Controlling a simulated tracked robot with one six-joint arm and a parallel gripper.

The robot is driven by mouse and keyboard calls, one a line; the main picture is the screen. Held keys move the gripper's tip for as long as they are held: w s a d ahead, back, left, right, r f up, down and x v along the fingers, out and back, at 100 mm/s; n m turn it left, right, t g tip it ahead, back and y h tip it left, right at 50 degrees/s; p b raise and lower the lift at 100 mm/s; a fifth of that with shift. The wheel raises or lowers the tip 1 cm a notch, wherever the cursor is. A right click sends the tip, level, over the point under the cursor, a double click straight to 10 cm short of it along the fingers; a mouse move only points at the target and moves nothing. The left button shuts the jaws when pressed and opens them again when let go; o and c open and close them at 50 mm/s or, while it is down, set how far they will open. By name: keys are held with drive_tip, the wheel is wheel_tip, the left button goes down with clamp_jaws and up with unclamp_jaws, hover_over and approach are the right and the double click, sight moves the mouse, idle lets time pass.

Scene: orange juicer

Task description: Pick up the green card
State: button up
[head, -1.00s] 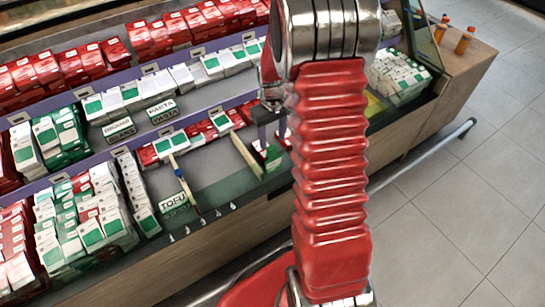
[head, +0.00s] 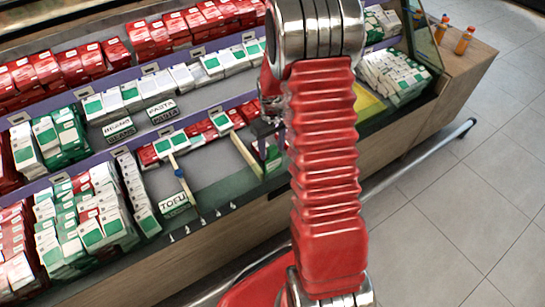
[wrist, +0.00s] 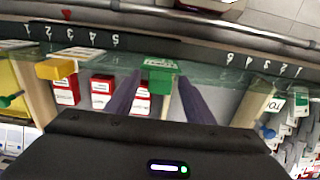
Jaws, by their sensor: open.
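The green card (wrist: 159,72) shows in the wrist view as a small green label with pale lettering, at the front edge of the shelf. My gripper (wrist: 159,80) is open, with one dark purple finger on each side of the card. Whether either finger touches the card cannot be told. In the head view, my gripper (head: 267,148) is over the front shelf compartment, partly hidden behind my red arm. The green card (head: 273,160) is small there and partly covered by the fingers.
A wooden divider (head: 246,152) stands left of my gripper; another divider (head: 183,182) is by the TOFU sign (head: 173,205). Red and white boxes (wrist: 103,92) sit behind the card. A rail (head: 420,150) runs along the front.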

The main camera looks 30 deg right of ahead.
drive_tip(key=c, duration=1.1)
drive_tip(key=shift+r, duration=0.1)
wheel_tip(320, 180, up, 18)
drive_tip(key=shift+f, duration=0.1)
idle(0.3)
idle(0.5)
